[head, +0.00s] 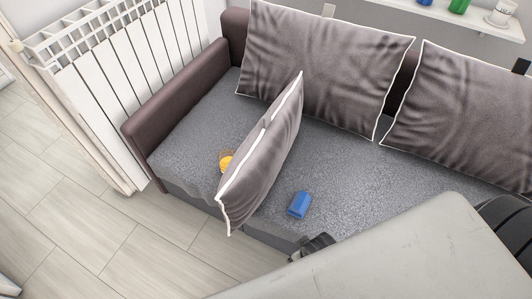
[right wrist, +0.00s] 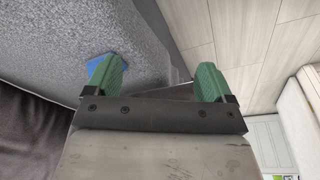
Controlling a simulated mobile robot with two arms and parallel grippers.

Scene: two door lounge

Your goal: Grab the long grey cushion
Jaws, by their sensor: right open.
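A grey cushion (head: 265,150) with white piping stands on edge across the sofa seat in the head view, its narrow side towards me. Two more grey cushions, a left one (head: 320,75) and a right one (head: 465,115), lean on the backrest. I cannot tell for sure which is the long one. My right gripper shows in the right wrist view (right wrist: 158,78) with its green fingers apart and nothing clearly held. In the head view its dark tip (head: 315,247) is near the seat's front edge, right of the standing cushion and apart from it. My left gripper is not in view.
A blue object (head: 299,205) lies on the seat (head: 345,180) right of the standing cushion. An orange item (head: 226,161) is left of it, partly hidden. The sofa armrest (head: 175,100) and white radiator (head: 110,90) bound the left. Tiled floor (head: 120,240) is clear in front.

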